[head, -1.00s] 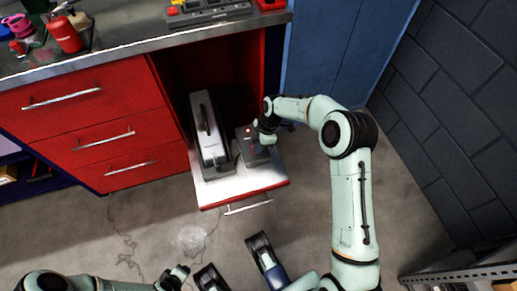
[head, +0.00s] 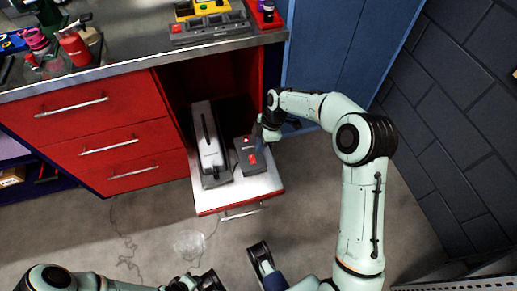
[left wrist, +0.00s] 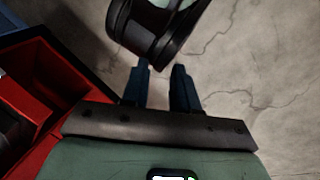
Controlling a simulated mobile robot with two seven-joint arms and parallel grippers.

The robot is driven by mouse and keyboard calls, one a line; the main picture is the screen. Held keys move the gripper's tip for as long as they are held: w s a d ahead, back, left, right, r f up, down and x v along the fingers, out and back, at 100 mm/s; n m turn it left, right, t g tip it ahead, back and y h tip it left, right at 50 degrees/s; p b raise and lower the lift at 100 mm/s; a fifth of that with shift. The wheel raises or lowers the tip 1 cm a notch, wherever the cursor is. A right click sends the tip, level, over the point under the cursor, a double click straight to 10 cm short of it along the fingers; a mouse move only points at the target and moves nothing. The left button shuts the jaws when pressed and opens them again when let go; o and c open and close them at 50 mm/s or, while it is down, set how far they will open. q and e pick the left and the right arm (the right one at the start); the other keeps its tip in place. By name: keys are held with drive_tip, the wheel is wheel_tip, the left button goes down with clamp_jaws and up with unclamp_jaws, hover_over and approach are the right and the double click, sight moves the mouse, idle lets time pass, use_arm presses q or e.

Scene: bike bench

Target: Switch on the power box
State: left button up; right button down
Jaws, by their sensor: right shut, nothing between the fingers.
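The power box (head: 247,168), a small dark grey box with a red switch (head: 252,159) on top, stands on a pulled-out drawer (head: 240,199) in the head view. My right gripper (head: 264,137) is shut and empty at the back right edge of the box, above or beside it; I cannot tell whether it touches. The red switch is uncovered. My left gripper (head: 200,283) is low at the bottom edge of the head view, far from the box. In the left wrist view, its two blue fingers (left wrist: 160,82) are apart with nothing between them.
A taller grey case (head: 208,150) with a dark handle stands left of the power box on the drawer. Red closed drawers (head: 95,130) are to the left, under a worktop (head: 130,62) with tools. A blue cabinet (head: 340,45) stands behind my right arm. The floor in front is clear.

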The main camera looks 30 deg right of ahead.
use_arm(q)
drive_tip(key=shift+s+d+r, duration=0.3)
drive_tip(key=shift+s+r, duration=0.1)
drive_tip(key=shift+s, duration=0.15)
use_arm(e)
drive_tip(key=r, duration=0.2)
drive_tip(key=shift+s+d+r, duration=0.4)
